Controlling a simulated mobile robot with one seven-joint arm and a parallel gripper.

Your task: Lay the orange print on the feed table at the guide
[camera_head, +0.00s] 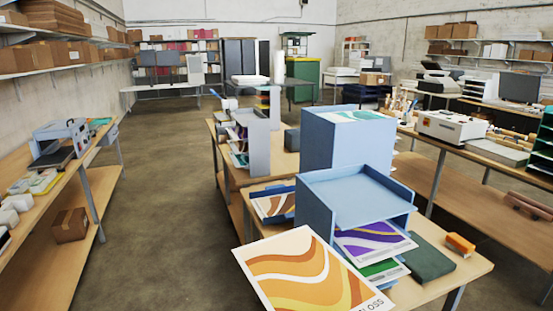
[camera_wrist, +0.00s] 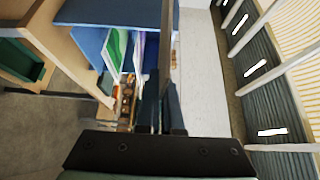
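The orange print (camera_head: 305,272) is a white sheet with orange and brown waves and part of the word "GLOSS". In the head view it is tilted in front of the blue tray stand, past the table's left edge over the floor; its lower edge is cut off. In the wrist view, my gripper (camera_wrist: 163,112) has its fingers close together on a thin sheet seen edge-on (camera_wrist: 166,55), apparently this print. My gripper does not show in the head view. A grey and blue machine (camera_head: 63,136), which looks like the laminator, stands on the left bench with a dark flat table (camera_head: 50,158) before it.
The blue tray stand (camera_head: 360,198) holds a purple print (camera_head: 372,240) and a green one below. A dark green pad (camera_head: 428,258) and an orange block (camera_head: 460,244) lie beside it. The floor aisle (camera_head: 155,190) between the left bench and the middle tables is clear.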

